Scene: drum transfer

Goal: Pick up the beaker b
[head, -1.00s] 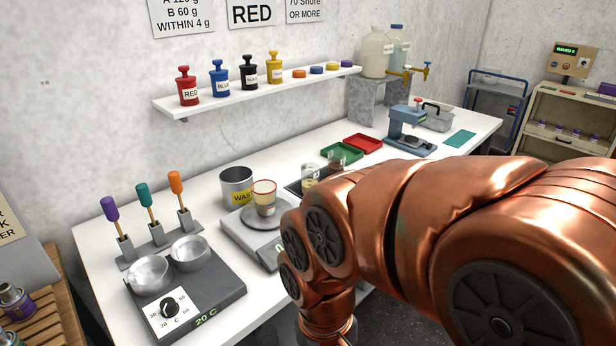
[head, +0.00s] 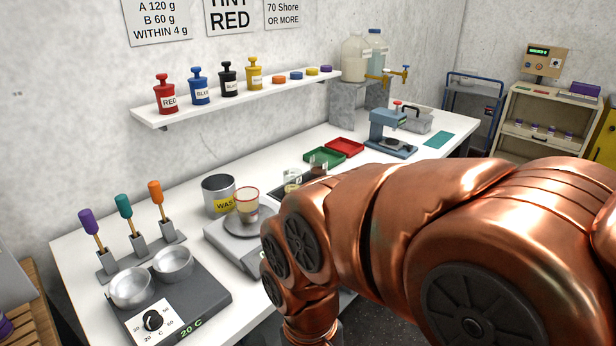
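Two small clear beakers stand on a dark tray behind my arm. The nearer beaker (head: 292,181) has pale yellowish contents. The farther beaker (head: 318,168) has a small label. I cannot read the labels, so I cannot tell which is beaker b. My copper arm covers part of the tray and the lower parts of the beakers. A red-rimmed cup (head: 247,201) with cream-coloured contents stands on the scale (head: 217,231), left of the beakers. My arm bends downward at the bottom centre, and my gripper is out of the picture below.
A grey waste pot (head: 218,195) stands beside the scale. A hot plate (head: 207,297) with two metal bowls and a rack of three coloured-handled tools are at the left. Green (head: 325,156) and red (head: 345,147) trays and a blue press (head: 389,133) stand farther back.

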